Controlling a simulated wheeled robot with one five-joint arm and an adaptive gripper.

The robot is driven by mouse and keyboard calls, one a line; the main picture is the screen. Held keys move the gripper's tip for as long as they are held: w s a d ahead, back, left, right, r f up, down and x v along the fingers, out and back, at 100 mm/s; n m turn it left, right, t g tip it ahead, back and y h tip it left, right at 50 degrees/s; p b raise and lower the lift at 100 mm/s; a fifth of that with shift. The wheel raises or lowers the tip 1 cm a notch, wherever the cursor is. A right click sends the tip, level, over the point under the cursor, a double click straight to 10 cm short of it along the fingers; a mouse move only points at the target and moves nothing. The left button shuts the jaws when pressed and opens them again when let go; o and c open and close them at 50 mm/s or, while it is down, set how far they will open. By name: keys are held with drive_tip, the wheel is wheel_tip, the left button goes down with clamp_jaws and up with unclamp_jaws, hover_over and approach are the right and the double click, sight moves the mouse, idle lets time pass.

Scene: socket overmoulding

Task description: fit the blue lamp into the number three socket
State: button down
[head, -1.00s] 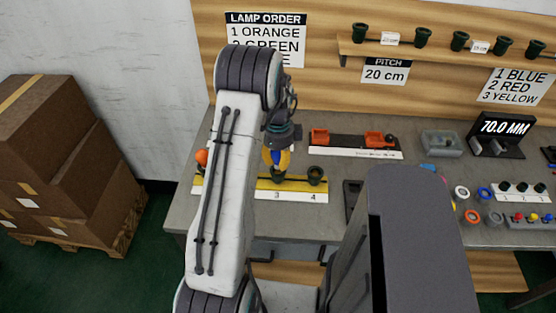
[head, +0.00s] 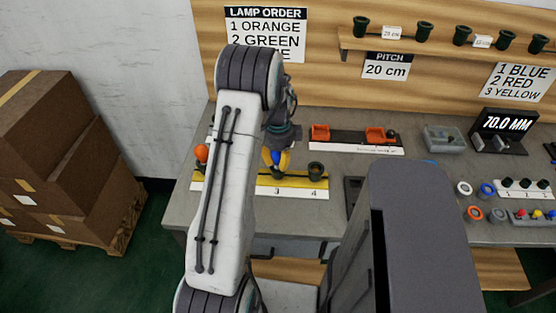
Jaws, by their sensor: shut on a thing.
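The blue lamp (head: 276,158) is between the yellow fingers of my gripper (head: 277,161), which is shut on it. It is over the number three socket (head: 279,173), a dark cup on the yellow strip with a white label edge (head: 302,193). The lamp's lower end is at the socket's mouth, but I cannot tell how deep it sits. The number four socket (head: 316,169) to the right is empty. An orange lamp (head: 201,152) stands at the strip's left end. My arm hides the strip between it and socket three.
An orange-block fixture (head: 350,139) lies behind the strip. A grey tray (head: 443,137) and a display reading 70.0 MM (head: 505,124) stand at the right. Coloured rings (head: 487,190) and small parts lie at the front right. The lamp order sign (head: 264,34) is partly hidden by my arm.

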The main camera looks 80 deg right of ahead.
drive_tip(key=shift+f, duration=0.15)
drive_tip(key=c, duration=0.9)
unclamp_jaws()
drive_tip(key=shift+c, duration=0.2)
wheel_tip(320, 180, up, 12)
drive_tip(key=shift+r, duration=0.1)
